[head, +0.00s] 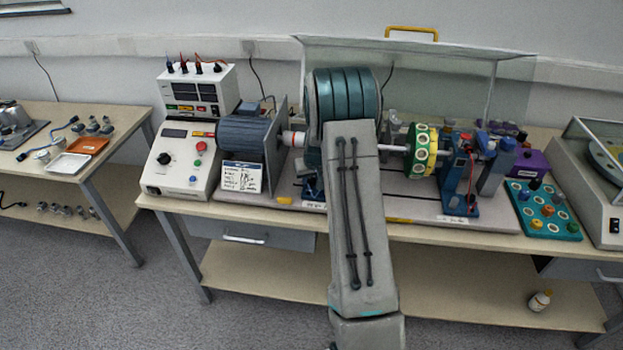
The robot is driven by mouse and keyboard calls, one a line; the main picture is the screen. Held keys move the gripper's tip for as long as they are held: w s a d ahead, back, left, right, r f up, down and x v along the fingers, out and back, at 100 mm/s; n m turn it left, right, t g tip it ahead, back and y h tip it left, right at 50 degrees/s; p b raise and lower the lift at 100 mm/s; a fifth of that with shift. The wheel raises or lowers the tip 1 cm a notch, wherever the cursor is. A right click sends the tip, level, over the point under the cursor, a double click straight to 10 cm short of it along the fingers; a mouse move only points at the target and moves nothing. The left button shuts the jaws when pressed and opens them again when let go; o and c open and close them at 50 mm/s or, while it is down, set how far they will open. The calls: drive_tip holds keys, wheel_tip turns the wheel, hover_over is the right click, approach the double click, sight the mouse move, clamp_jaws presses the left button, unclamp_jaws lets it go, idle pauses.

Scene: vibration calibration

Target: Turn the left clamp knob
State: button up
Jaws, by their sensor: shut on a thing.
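My arm reaches from the bottom middle up to the shaft rig, and its forearm and teal wrist housing cover the left-middle part of the rig. My gripper is hidden behind the arm, so I see neither its fingers nor what is between them. The left clamp knob is also hidden there. Only a bit of a blue left support (311,188) shows beside the arm. The right blue bearing support (459,178) stands in plain view on the rig's base plate (410,208).
A grey motor (246,137) is left of my arm, and a green-yellow disc (421,150) sits on the shaft to the right. A clear guard with a yellow handle (412,32) stands behind. A control box (180,160) and a teal tray (543,210) flank the rig.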

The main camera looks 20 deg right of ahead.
drive_tip(key=m, duration=0.1)
drive_tip(key=m+h, duration=0.1)
drive_tip(key=m, duration=0.1)
drive_tip(key=shift+w+a, duration=0.1)
drive_tip(key=shift+a, duration=0.15)
drive_tip(key=shift+m+g+h, duration=0.7)
drive_tip(key=shift+m, duration=1.4)
drive_tip(key=o, duration=1)
drive_tip(key=shift+r, duration=0.1)
drive_tip(key=b+v, duration=0.1)
drive_tip(key=v, duration=1.2)
drive_tip(key=shift+a+r+b, duration=0.25)
drive_tip(key=shift+b, duration=0.15)
